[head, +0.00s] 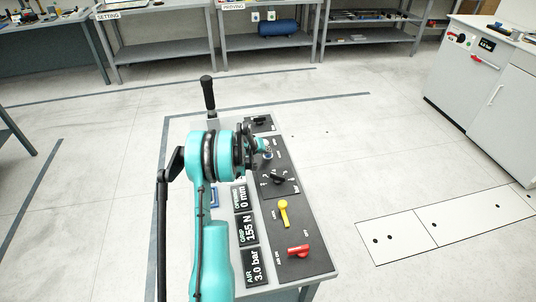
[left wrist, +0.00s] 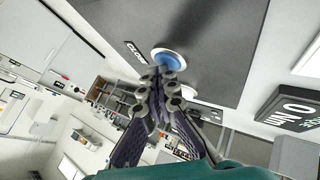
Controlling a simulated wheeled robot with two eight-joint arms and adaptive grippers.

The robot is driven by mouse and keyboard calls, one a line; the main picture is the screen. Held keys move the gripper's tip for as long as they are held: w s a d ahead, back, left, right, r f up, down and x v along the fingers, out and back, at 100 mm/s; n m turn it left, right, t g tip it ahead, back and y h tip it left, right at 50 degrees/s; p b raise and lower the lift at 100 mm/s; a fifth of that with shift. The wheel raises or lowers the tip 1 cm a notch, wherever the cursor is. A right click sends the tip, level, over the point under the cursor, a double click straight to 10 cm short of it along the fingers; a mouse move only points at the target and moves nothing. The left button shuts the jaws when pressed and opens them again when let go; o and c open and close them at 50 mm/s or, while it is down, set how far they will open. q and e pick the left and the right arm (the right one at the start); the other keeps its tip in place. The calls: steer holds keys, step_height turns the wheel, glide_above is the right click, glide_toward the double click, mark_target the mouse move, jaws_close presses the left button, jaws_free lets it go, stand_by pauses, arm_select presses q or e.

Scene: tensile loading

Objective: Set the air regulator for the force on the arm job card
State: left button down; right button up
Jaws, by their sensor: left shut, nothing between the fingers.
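My left gripper (head: 262,150) is over the far part of the control panel (head: 283,232), and its fingers are shut with nothing between them. In the left wrist view its closed fingertips (left wrist: 167,70) are at a blue round button (left wrist: 170,58) in a pale ring, beside a label reading CLOSE; I cannot tell whether they touch. A black pointer knob with marks around it (head: 278,180) sits nearer on the panel. Readouts show opening 0 mm, grip 155 N (head: 248,232) and air 3.0 bar (head: 255,267). No job card is readable. My right gripper is out of view.
A yellow lever (head: 283,213) and a red lever (head: 299,250) marked AIR ON and OFF sit on the near panel. A black upright handle (head: 208,94) stands at the far left corner. Shelves line the back, a cabinet (head: 466,80) stands right, and the floor between is clear.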

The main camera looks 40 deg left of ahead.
arm_select(q)
steer(key=shift+r+p, duration=0.55)
steer(key=shift+r, duration=0.4)
steer(key=shift+r+p, duration=1.45)
steer(key=shift+r, duration=1.05)
